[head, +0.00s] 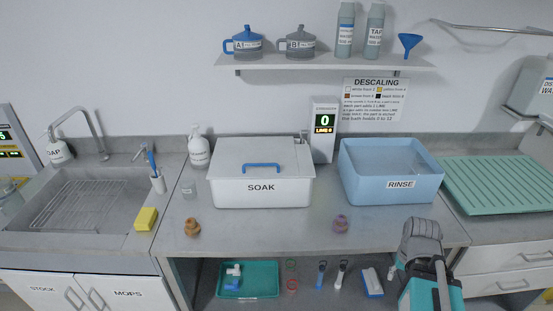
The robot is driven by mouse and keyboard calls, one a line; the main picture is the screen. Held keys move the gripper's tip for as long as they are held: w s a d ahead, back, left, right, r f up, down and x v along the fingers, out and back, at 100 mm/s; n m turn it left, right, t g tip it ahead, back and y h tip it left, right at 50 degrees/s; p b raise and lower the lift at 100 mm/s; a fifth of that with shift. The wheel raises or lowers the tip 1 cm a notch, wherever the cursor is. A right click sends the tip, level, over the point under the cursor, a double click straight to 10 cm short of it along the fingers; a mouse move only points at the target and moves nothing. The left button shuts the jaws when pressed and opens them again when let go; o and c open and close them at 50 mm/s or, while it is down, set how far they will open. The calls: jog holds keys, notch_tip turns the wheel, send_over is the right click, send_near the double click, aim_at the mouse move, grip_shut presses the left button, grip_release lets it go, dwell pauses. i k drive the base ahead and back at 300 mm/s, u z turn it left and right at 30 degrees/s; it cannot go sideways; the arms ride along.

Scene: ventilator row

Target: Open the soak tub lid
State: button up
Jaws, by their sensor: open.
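The soak tub (262,193) is a white box labelled SOAK on the middle of the steel counter. Its lid (235,152) is shut and has a blue bar handle (261,167) on top. My gripper (422,228) is at the lower right, in front of the counter's front edge and below the rinse tub. It is open and looks empty, though its fingertips are small in the picture. It is well apart from the lid and handle.
A blue RINSE tub (390,170) stands right of the soak tub, with a dosing unit (323,132) between them. A brown part (192,227) and a purple part (341,223) stand on the counter in front. A shelf (320,64) with jugs and bottles hangs above.

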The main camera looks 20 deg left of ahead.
aim_at(260, 157)
jog(key=z, duration=0.55)
jog(key=k, duration=1.1)
jog(key=u, duration=1.25)
jog(key=i, duration=0.7)
